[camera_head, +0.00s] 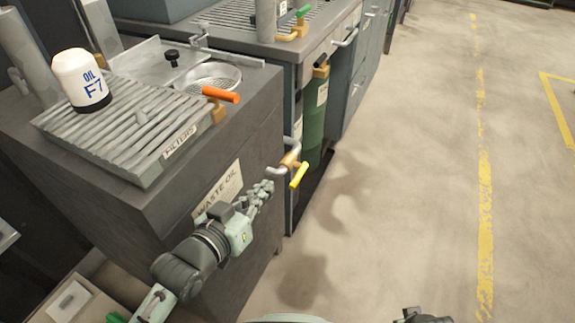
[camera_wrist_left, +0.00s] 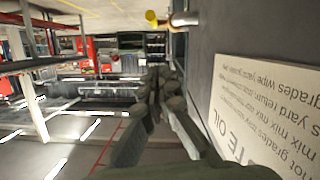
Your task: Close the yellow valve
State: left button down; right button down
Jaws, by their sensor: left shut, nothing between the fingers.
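The yellow valve handle (camera_head: 299,175) sits on a brass valve body (camera_head: 290,159) at the end of a pipe from the side of the waste oil cabinet. In the left wrist view the yellow handle (camera_wrist_left: 151,17) and brass body (camera_wrist_left: 185,18) show at the top edge, upside down. My left gripper (camera_head: 264,188) is shut and empty, just left of the handle and apart from it in the picture. Its fingers (camera_wrist_left: 163,80) are together in the wrist view. A dark part at the bottom edge may be my right gripper (camera_head: 420,316).
The cabinet's waste oil label (camera_head: 218,190) is close beside my left gripper. An orange-handled valve (camera_head: 221,95) and a white oil filter (camera_head: 81,80) are on top. A green cylinder (camera_head: 314,125) stands behind the yellow valve. The floor (camera_head: 400,180) to the right is clear.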

pick_arm(q)
jog(key=shift+r, duration=0.3)
jog(key=x, duration=0.3)
jog(key=f+x, duration=0.1)
jog(key=x, duration=0.3)
jog(key=f+x, duration=0.1)
jog(key=x, duration=0.2)
jog(key=shift+d+f, duration=0.3)
jog(key=shift+s+d+f, duration=0.15)
jog(key=shift+f, duration=0.55)
pick_arm(e)
jog(key=shift+w+r, duration=0.3)
jog(key=shift+r, duration=0.3)
jog(key=shift+s+f, duration=0.15)
jog(key=shift+s, duration=0.1)
pick_arm(q)
jog(key=shift+f+b, duration=0.15)
jog(key=shift+b, duration=0.3)
pick_arm(e)
jog(key=shift+d, duration=0.1)
